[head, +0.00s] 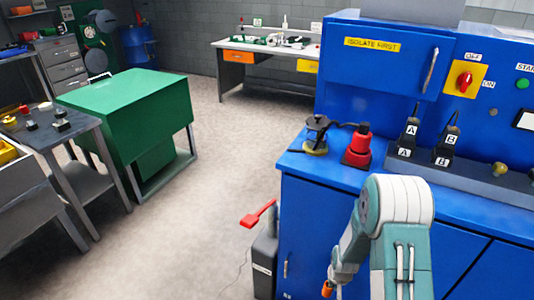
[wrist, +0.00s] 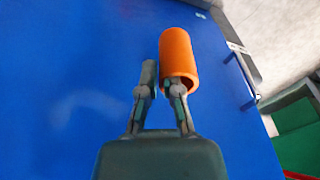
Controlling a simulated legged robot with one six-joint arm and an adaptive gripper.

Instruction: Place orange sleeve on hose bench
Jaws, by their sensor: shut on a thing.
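The orange sleeve (wrist: 180,58) is a short hollow tube with its open end towards my gripper (wrist: 163,84) in the wrist view. My gripper is shut on its near end. The right finger reaches to the tube's opening and the left finger lies along its outside. In the head view the sleeve (head: 327,290) shows as a small orange piece low in front of the blue cabinet, at the end of my arm. A light workbench (head: 228,68) with orange and yellow drawers stands at the back wall. I cannot tell whether it is the hose bench.
The blue machine cabinet (head: 325,225) fills the right, with a red tool (head: 358,147) and a black stand (head: 317,133) on its ledge. A red-handled lever (head: 258,214) stands beside it. A green cabinet (head: 115,115) and grey table (head: 45,136) stand left. Open floor lies between.

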